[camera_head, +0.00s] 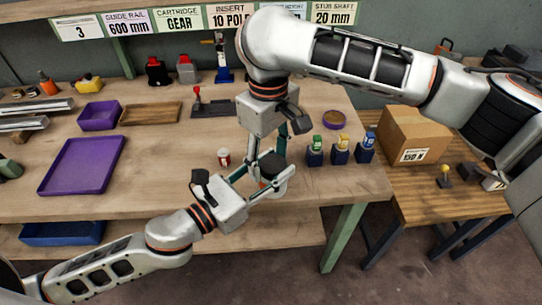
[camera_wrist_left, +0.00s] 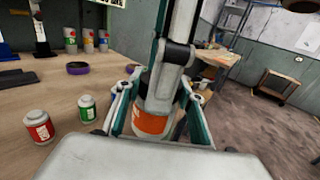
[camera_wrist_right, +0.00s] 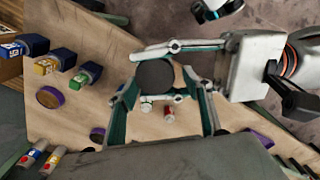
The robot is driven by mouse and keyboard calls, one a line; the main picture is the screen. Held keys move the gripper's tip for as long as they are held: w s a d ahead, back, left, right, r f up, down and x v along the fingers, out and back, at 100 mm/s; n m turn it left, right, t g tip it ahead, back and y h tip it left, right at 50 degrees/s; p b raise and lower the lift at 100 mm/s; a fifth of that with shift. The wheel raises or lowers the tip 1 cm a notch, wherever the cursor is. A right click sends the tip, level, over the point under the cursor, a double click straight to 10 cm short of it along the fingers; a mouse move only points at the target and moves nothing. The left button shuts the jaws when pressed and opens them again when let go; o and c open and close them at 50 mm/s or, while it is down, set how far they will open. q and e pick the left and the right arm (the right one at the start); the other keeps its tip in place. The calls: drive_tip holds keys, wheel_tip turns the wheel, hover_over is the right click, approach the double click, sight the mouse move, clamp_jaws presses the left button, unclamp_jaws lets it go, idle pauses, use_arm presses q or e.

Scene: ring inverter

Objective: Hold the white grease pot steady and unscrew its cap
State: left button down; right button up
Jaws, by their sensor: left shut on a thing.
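The white grease pot has an orange label and is held between the fingers of my left gripper (camera_head: 262,184). The pot's side shows in the left wrist view (camera_wrist_left: 150,118), upright. Its dark round cap (camera_wrist_right: 155,75) faces up in the right wrist view. My right gripper (camera_head: 273,162) comes down from above the pot. Its fingers stand on both sides of the cap, with a visible gap on one side. In the head view the arms hide most of the pot.
A red-labelled jar (camera_wrist_left: 40,127) and a green-labelled jar (camera_wrist_left: 87,108) stand close by on the bench. Several coloured-top blocks (camera_head: 341,148) and a purple round dish (camera_head: 334,119) are to the right. A purple tray (camera_head: 83,166) lies left. A cardboard box (camera_head: 412,135) stands on the side table.

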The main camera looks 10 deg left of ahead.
drive_tip(key=shift+w+d, duration=0.1)
drive_tip(key=shift+r, duration=2.25)
drive_tip(key=shift+c, duration=0.3)
drive_tip(key=shift+w+d+r+m, duration=0.1)
drive_tip(key=shift+d+r+m, duration=0.1)
drive_tip(key=shift+r+m, duration=1.4)
drive_tip(key=shift+m, duration=0.3)
drive_tip(key=shift+f, duration=3.85)
drive_tip(key=shift+c, duration=0.5)
